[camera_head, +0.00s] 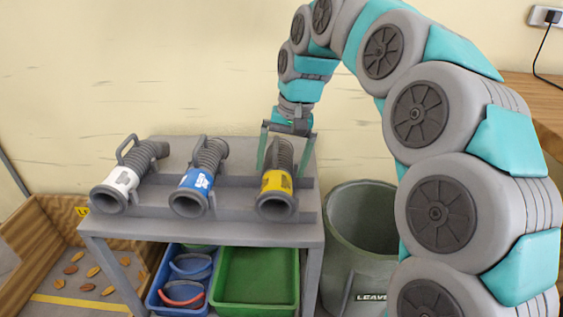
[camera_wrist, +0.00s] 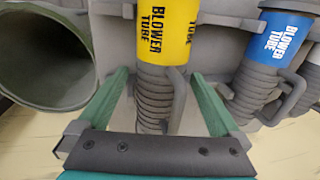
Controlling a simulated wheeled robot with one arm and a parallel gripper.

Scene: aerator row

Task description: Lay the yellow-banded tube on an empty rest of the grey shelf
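The yellow-banded tube (camera_head: 277,186) is a grey ribbed hose with a flared mouth, lying on the right part of the grey shelf (camera_head: 240,230), mouth to the front. Its band also shows in the wrist view (camera_wrist: 168,30), with a side handle to its right. My gripper (camera_head: 282,165) is at the tube's rear ribbed part. In the wrist view its fingers (camera_wrist: 161,75) stand apart on either side of the ribs, with visible gaps. A white-banded tube (camera_head: 120,181) and a blue-banded tube (camera_head: 196,183) lie to the left. I cannot make out an empty rest.
A grey-green bin (camera_head: 340,250) stands close to the shelf's right. A blue crate (camera_head: 163,292) and a green crate (camera_head: 255,285) sit below the top. A cardboard box (camera_head: 25,245) is at left, and a wooden table (camera_head: 540,105) at right.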

